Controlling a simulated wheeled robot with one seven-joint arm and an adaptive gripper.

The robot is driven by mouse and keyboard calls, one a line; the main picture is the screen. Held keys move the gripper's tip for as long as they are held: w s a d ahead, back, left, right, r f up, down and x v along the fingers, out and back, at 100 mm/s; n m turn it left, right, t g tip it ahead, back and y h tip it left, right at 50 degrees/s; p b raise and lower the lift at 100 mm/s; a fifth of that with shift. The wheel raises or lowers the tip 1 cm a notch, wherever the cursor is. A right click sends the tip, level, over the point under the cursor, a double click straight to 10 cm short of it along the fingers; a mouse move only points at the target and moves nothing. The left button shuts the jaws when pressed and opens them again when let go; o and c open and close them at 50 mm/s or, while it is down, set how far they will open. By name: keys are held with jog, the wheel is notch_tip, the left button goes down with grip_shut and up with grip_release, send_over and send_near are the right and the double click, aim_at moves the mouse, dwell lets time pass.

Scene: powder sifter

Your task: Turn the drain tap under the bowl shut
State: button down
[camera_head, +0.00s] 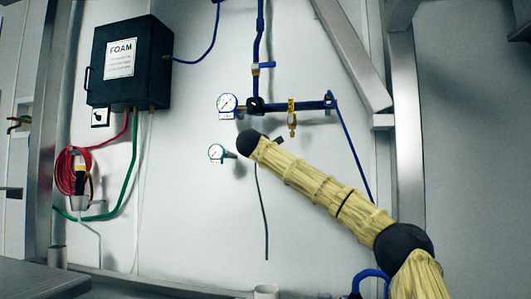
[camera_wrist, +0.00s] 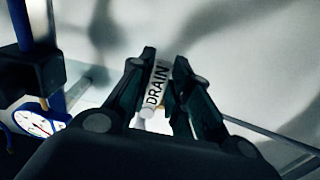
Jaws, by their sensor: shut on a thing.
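A pale tag or handle reading DRAIN (camera_wrist: 155,86) sits between the fingers of my gripper (camera_wrist: 164,62) in the wrist view. My gripper is shut on it, with one dark finger on each side. A white rounded end shows just below the lettering. I cannot tell how far the tap is turned. In the head view my arm's dark wrist end lies just below a black fitting (camera_head: 255,104) on the blue pipe. My fingers and the drain tap cannot be made out there, and I cannot make out the bowl clearly.
A blue valve handle (camera_head: 263,65) is above. A brass part with a yellow tag (camera_head: 291,117) hangs at right. A black FOAM box (camera_head: 128,63) is on the left wall.

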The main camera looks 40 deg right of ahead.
jog(key=shift+f, duration=0.2)
jog(key=c, duration=1.3)
grip_release()
jog(key=shift+d, duration=0.15)
jog(key=shift+r, duration=0.1)
jog(key=shift+s+a, duration=0.1)
jog(key=shift+a, duration=0.1)
jog(key=v, duration=1.1)
jog(key=shift+s+a, duration=0.25)
